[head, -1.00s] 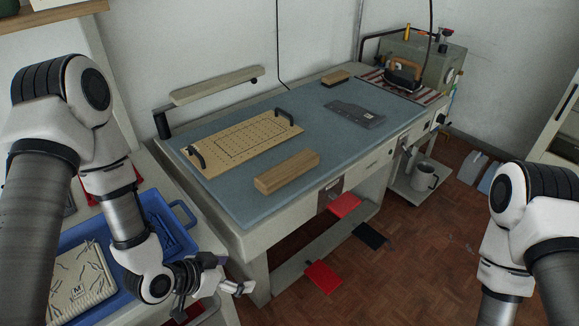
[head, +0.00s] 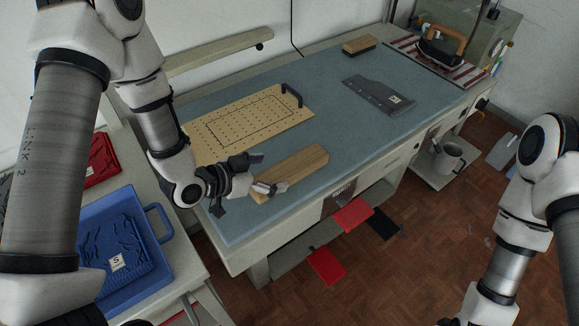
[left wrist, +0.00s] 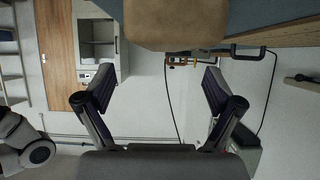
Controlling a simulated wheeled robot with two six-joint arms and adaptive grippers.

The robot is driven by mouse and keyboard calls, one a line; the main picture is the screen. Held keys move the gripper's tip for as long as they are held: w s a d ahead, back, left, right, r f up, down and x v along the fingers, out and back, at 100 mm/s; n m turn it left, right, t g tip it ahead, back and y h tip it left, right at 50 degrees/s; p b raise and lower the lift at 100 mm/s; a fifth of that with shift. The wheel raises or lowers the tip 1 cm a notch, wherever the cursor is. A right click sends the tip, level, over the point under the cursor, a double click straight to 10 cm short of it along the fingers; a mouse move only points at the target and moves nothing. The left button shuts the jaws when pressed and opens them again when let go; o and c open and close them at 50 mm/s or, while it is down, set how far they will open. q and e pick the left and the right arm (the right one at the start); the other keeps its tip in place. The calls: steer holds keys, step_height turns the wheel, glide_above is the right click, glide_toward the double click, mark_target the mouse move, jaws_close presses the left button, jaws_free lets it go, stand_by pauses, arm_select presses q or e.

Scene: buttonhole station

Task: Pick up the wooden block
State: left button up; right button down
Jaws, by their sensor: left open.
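The wooden block (head: 299,167), a long light-brown bar, lies on the blue-grey mat near the front edge of the workbench. My left gripper (head: 270,175) is open at the block's near left end and hides part of that end. In the left wrist view, a tan end face, apparently the block's (left wrist: 175,22), shows at the top, beyond the spread fingers (left wrist: 158,85). Nothing is between the fingers. I cannot tell whether a finger touches the block. My right arm shows at the right, but its gripper is out of view.
A perforated board (head: 240,122) with a black handle lies behind the block. A grey metal template (head: 379,95), a brush-like block (head: 361,45) and an iron (head: 440,45) are farther back. A blue tray (head: 165,238) stands at lower left. The mat right of the block is clear.

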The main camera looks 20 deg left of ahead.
mark_target(288, 167)
arm_select(q)
steer(key=x, duration=0.3)
steer(key=a+p+x, duration=0.1)
steer(key=x, duration=0.1)
steer(key=shift+w+d+f, duration=0.15)
steer(key=shift+w, duration=0.25)
steer(key=shift+s, duration=0.15)
steer(key=shift+s+r, duration=0.15)
steer(key=shift+r, duration=0.05)
steer(key=c, duration=1.6)
